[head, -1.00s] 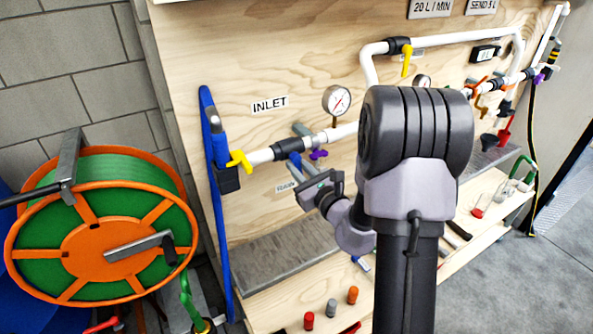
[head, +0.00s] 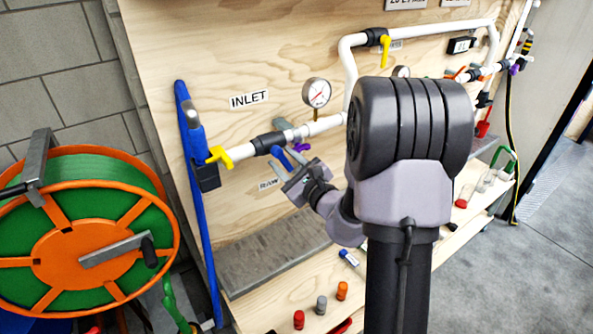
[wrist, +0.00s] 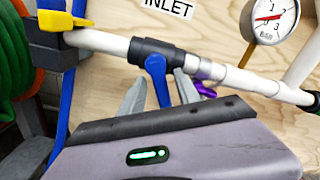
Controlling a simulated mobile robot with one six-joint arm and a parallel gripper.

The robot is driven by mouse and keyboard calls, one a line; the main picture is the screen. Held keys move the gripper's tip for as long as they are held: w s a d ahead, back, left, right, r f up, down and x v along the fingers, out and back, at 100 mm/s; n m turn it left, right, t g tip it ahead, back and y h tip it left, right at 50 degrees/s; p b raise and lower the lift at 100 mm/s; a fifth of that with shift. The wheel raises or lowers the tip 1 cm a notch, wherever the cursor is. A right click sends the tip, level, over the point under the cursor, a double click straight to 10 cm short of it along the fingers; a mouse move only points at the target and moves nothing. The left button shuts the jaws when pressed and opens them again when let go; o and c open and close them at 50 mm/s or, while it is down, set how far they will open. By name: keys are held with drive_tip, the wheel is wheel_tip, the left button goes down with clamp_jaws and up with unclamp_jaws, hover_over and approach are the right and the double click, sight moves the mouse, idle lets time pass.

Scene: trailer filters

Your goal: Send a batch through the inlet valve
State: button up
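The INLET sign (head: 248,99) is on the plywood panel above a white pipe. A black valve body (head: 267,142) on this pipe carries a blue lever (head: 279,158). In the wrist view the blue lever (wrist: 158,82) hangs down from the valve body (wrist: 155,52). My gripper (head: 285,165) is just below the pipe, pointing up and left. In the wrist view my gripper (wrist: 160,94) has its two grey fingers spread, one on each side of the lever. Gaps show beside the lever; its lower end is hidden behind my gripper's body.
A yellow handle (head: 219,157) is at the pipe's left end. A pressure gauge (head: 316,92) and a purple handle (head: 301,147) are to the right. An orange-and-green hose reel (head: 85,240) stands at left. A wooden shelf (head: 275,300) with small coloured parts lies below.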

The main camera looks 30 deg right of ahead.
drive_tip(key=s+p, duration=1.3)
drive_tip(key=s, duration=0.3)
drive_tip(key=shift+s+d, duration=0.3)
drive_tip(key=shift+s, duration=0.05)
